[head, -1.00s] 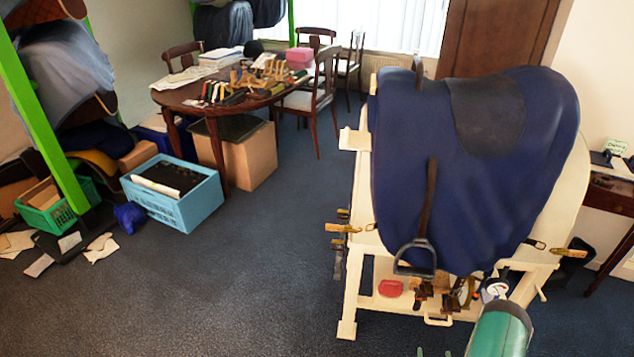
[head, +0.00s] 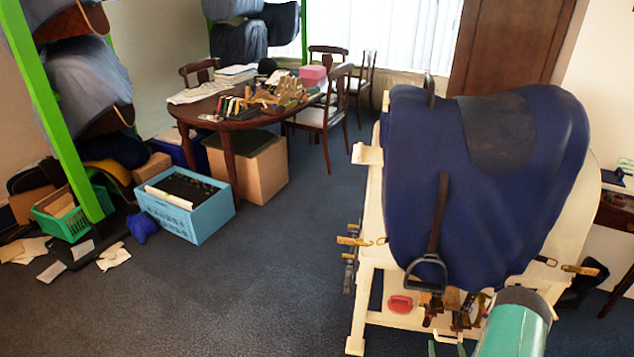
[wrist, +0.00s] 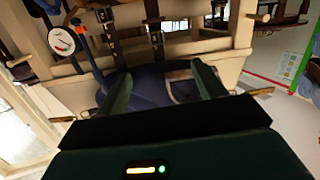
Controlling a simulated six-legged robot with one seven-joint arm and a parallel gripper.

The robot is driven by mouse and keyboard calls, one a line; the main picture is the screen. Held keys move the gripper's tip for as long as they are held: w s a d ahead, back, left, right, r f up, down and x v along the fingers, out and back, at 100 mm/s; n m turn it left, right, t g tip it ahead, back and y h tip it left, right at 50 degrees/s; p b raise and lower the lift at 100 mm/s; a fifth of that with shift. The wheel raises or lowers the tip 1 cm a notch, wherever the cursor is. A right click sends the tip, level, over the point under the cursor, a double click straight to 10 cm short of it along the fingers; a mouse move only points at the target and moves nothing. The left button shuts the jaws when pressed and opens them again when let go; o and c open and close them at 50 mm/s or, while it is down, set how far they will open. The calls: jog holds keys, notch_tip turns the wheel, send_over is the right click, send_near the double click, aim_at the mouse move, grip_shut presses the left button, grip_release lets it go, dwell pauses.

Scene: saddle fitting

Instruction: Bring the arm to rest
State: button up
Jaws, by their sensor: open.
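My gripper (wrist: 163,86) shows in the wrist view with its two dark green fingers spread apart and nothing between them. My green arm (head: 516,325) rises at the lower right of the head view, in front of the cream saddle stand (head: 368,290). A small piece of green at the bottom edge there may be a fingertip, mostly cut off. A navy-blue cover (head: 420,200) drapes over the stand, and a stirrup (head: 428,262) hangs on its strap at the front. The wrist view shows cream bars of the stand and a round dial (wrist: 61,40) beyond the fingers.
A red object (head: 400,304) lies on the stand's lower shelf. A blue crate (head: 195,222), a cardboard box (head: 265,172) and a cluttered wooden table (head: 222,132) stand to the left. Carpet between them and the stand is clear.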

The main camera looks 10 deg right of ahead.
jog(key=w+r+n+g, duration=0.1)
jog(key=w+r, duration=0.5)
jog(key=r, duration=0.2)
jog(key=w+r+n+g, duration=0.1)
jog(key=w+r+g, duration=0.1)
jog(key=w+r, duration=0.45)
jog(key=a+r+g+y, duration=0.1)
jog(key=a+r, duration=0.3)
jog(key=r, duration=0.5)
jog(key=a+r+g, duration=0.1)
jog(key=a+r, duration=0.3)
jog(key=r, duration=0.6)
jog(key=s+a+r+g+y, duration=0.2)
jog(key=s+a+r+g, duration=0.2)
jog(key=s+a+r, duration=1.3)
jog(key=s+a+g+y, duration=0.1)
jog(key=s+a, duration=0.3)
jog(key=s, duration=0.8)
jog(key=shift+s+a+r, duration=0.2)
jog(key=shift+s+r, duration=0.05)
jog(key=shift+s, duration=0.1)
